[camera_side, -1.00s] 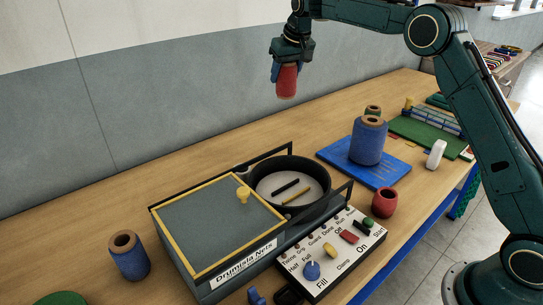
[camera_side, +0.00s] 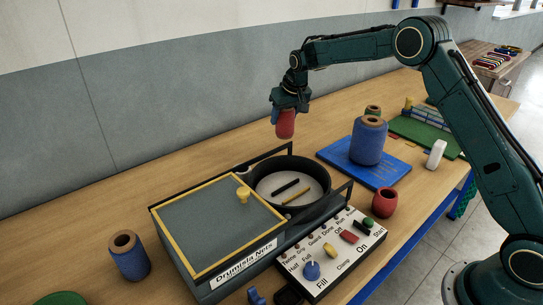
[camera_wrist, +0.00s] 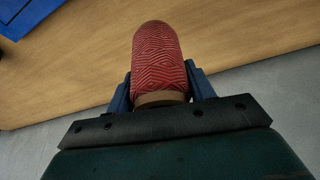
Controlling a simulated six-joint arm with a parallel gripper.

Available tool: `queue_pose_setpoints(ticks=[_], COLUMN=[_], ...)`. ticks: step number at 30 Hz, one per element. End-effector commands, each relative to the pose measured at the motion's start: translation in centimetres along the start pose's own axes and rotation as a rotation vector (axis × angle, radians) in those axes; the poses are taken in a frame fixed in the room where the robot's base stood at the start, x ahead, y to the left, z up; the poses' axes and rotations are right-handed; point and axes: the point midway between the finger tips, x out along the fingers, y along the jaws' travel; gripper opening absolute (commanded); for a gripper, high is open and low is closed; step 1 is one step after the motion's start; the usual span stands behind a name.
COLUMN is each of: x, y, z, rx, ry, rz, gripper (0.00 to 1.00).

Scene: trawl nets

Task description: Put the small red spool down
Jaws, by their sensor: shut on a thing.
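The small red spool (camera_side: 286,127) is held upright in the air over the back part of the bench. It also shows in the wrist view (camera_wrist: 158,55), with red patterned thread and a tan rim near the jaws. My gripper (camera_side: 279,113) is shut on it; both blue fingers (camera_wrist: 160,92) press on its sides in the wrist view. Bare wood lies beyond the spool in the wrist view. In the side view the spool is above and behind the round black pan.
The machine with a yellow-edged lid (camera_side: 215,225) and a round pan (camera_side: 290,190) stands in front. A blue spool (camera_side: 368,142) stands on a blue mat (camera_side: 388,172). A red cup-like piece (camera_side: 384,202) and another blue spool (camera_side: 130,256) stand nearby. The back strip of bench (camera_side: 185,178) is clear.

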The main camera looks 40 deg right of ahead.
Motion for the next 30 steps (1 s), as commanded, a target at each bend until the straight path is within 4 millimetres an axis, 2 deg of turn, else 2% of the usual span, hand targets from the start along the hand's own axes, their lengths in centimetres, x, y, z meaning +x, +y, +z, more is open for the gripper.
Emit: queue_pose_setpoints(ticks=[4, 14, 24, 30], x=[1.7, 2.4, 5.5, 6.2], y=[0.0, 0.0, 0.0, 0.0], z=[0.7, 1.0, 2.3, 2.5], rx=[0.0, 0.0, 0.0, 0.0], ry=[-0.001, 0.001, -0.001, 0.001], rz=[0.0, 0.0, 0.0, 0.0], gripper=[0.28, 0.28, 0.28, 0.28])
